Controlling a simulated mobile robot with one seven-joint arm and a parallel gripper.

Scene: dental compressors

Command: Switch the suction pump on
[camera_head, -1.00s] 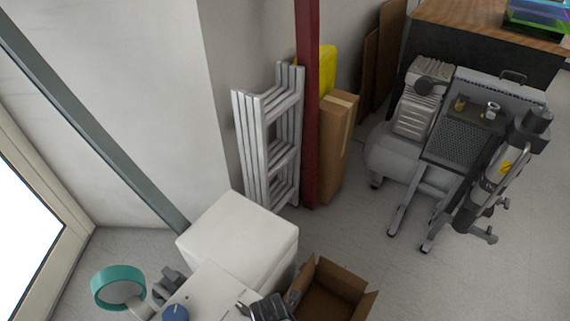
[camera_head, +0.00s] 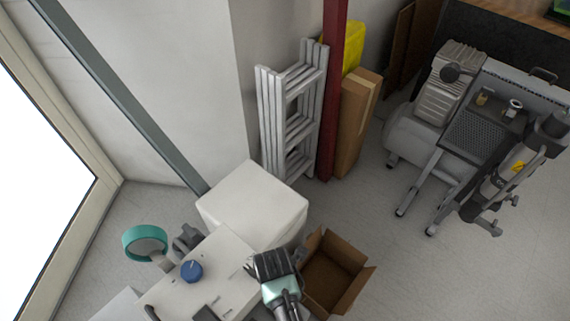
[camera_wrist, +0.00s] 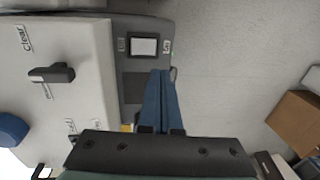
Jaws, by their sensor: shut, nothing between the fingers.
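A white machine with a blue knob (camera_head: 192,271) on top, likely the suction pump (camera_head: 225,268), stands at the bottom of the head view. In the wrist view its white top (camera_wrist: 85,50) carries a dark lever (camera_wrist: 52,73) and printed labels, one reading "Clear". A dark grey side panel (camera_wrist: 135,88) bears a pale rectangular piece in a black frame (camera_wrist: 144,46), perhaps the switch, with small marked plates either side and a tiny green spot. My gripper (camera_wrist: 161,72) is shut and empty, its blue fingers over the panel, tips just short of the frame. Contact cannot be told.
An open cardboard box (camera_head: 335,272) stands on the floor right of the machine. A white block (camera_head: 252,205) is behind it. A teal ring-shaped part (camera_head: 145,243) is at left. A ladder (camera_head: 290,115), red post (camera_head: 333,90) and compressor (camera_head: 470,130) stand farther back; floor between is clear.

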